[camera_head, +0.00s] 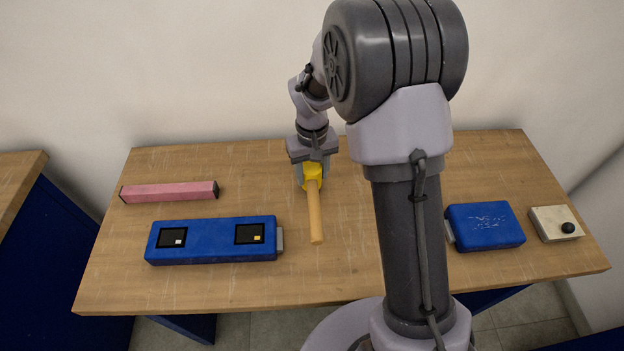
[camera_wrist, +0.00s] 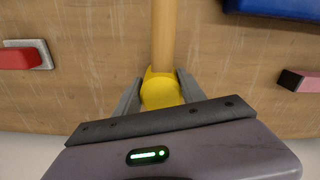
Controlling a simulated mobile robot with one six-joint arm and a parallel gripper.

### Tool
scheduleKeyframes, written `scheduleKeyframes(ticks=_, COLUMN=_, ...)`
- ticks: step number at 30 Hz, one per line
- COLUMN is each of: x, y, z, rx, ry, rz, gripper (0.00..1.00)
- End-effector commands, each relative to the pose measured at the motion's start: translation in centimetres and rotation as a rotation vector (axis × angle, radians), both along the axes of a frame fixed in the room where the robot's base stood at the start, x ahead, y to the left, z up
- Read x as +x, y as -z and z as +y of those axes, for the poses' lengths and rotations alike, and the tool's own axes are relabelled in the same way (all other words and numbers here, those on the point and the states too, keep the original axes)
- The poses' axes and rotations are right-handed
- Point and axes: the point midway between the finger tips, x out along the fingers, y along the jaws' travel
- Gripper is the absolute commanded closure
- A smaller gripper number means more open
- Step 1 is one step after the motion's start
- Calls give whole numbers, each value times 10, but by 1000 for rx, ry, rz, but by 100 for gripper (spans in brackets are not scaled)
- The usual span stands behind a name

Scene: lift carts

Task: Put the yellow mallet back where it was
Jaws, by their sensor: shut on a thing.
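The yellow mallet has a yellow head (camera_head: 313,178) and a plain wooden handle (camera_head: 315,215). My gripper (camera_head: 313,168) is shut on the head near the middle of the table. The handle points towards the table's front edge. In the wrist view the yellow head (camera_wrist: 161,92) sits between the two fingers, and the handle (camera_wrist: 164,35) runs up out of the picture. I cannot tell whether the mallet touches the table or is held just above it.
A long blue box (camera_head: 212,257) with two dark windows lies left of the handle, a pink bar (camera_head: 170,191) behind it. A smaller blue box (camera_head: 485,226) and a pale box with a black knob (camera_head: 556,223) are at right. The wrist view shows a red thing (camera_wrist: 17,58).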

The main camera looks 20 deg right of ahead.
Motion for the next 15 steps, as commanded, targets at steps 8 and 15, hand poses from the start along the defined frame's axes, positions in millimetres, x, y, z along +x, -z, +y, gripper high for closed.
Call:
scheduleKeyframes(ticks=8, x=0, y=18, z=0, rx=0, ry=0, rz=-1, gripper=100)
scheduleKeyframes(ticks=15, x=-1, y=22, z=0, rx=0, ry=0, rz=0, gripper=35)
